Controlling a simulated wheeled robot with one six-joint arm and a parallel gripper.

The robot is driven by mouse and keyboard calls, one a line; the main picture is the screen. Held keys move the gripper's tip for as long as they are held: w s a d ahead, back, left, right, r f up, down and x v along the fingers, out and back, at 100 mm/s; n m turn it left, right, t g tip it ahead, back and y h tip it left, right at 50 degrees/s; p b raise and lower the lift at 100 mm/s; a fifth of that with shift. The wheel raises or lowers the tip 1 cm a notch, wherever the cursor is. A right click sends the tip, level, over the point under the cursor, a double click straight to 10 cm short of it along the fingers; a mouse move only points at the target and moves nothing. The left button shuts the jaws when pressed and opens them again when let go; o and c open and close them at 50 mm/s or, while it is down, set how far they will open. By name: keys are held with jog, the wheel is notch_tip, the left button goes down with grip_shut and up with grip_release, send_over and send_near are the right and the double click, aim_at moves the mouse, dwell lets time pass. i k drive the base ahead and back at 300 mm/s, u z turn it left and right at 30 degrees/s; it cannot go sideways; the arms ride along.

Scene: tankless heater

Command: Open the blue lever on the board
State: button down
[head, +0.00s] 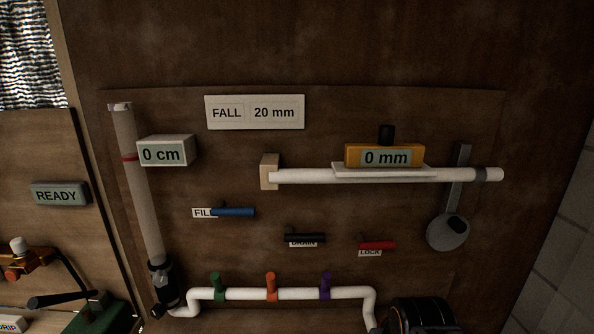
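The blue lever (233,212) is on the brown wooden board (200,260), left of the board's middle. It lies horizontal, pointing right, and partly covers a white label (202,213) that reads "FIL" with the rest hidden. A black lever (305,237) with a "DRAIN" label and a red lever (377,245) with a "LOCK" label sit lower and to its right. My gripper is not in view.
A clear tube (138,190) with a "0 cm" display (167,151) stands at left. A white horizontal pipe (310,176) carries an orange "0 mm" gauge (384,156). A lower white pipe (245,294) has green, orange and purple handles. A grey round knob (447,233) hangs at right.

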aim_at(220, 210)
jog(key=z, duration=0.25)
jog(key=k, duration=1.1)
jog(key=z, duration=0.25)
